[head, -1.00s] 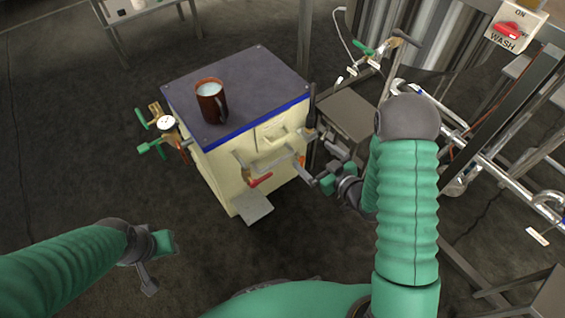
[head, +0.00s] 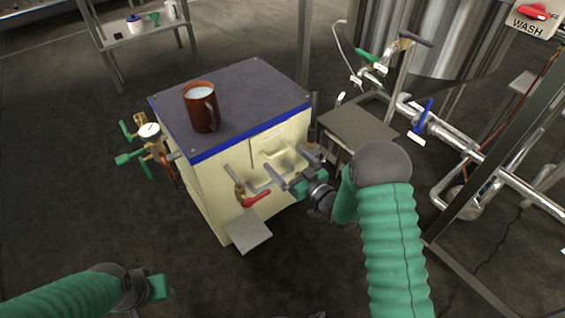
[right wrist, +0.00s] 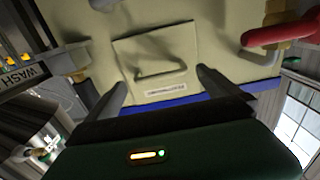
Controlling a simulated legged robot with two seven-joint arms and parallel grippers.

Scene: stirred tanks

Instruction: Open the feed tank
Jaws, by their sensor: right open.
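A cream cabinet (head: 205,195) with a dark top and blue rim stands left of centre in the head view. Its front has a small panel (right wrist: 185,48) with a bar handle (right wrist: 160,68) and a label too small to read. I cannot tell for sure that this is the feed tank. My right gripper (head: 282,178) is open in front of this panel. In the right wrist view its two fingers lie either side of the handle, with nothing gripped. My left gripper (head: 160,287) is low at the left, away from the cabinet; its fingers are hardly visible.
A brown mug (head: 201,108) of white liquid stands on the cabinet top. A red-handled valve (head: 256,198) juts from the front, and a gauge (head: 149,130) with green valves from the left side. Pipes and a steel tank (head: 455,40) stand at the right. Floor at left is clear.

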